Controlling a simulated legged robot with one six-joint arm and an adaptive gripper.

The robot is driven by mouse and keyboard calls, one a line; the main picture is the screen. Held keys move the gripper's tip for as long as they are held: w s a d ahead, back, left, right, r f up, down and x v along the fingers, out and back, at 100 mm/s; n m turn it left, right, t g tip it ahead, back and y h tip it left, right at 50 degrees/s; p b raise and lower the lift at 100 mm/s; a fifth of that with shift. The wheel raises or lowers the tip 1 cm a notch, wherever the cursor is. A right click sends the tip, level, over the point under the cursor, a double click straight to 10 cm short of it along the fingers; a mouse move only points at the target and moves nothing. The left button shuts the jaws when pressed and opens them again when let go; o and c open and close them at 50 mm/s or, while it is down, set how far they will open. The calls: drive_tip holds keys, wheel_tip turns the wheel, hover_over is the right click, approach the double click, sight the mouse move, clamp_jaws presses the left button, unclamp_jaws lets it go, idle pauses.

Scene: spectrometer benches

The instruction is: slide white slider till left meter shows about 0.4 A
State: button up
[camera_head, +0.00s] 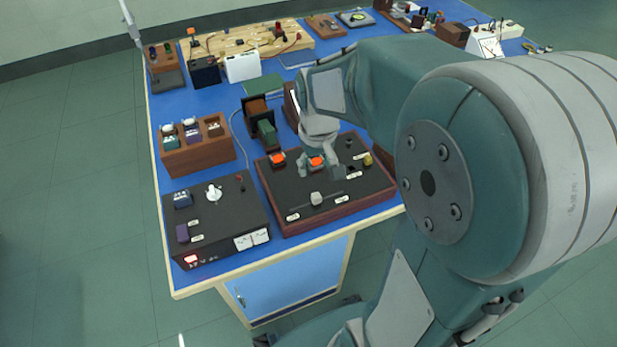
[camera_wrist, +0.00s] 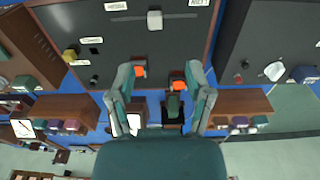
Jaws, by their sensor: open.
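The white slider (camera_head: 317,199) sits on a narrow track near the front of a dark, wood-edged board (camera_head: 346,201). It also shows at the top of the wrist view (camera_wrist: 155,20).
A black control box (camera_head: 217,217) with a knob and white dials stands left of the board. A wooden rack (camera_head: 198,156) with several small blocks is behind it. A dark knob and a brass one (camera_head: 367,160) stand at the board's right. Blue table shows between the items.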

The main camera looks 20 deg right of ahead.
sight(317, 195)
drive_tip(key=shift+g, duration=0.3)
drive_tip(key=f, duration=0.8)
drive_tip(key=w+d+f, duration=0.1)
drive_tip(key=f, duration=0.4)
drive_tip(key=shift+w+f, duration=0.1)
clamp_jaws()
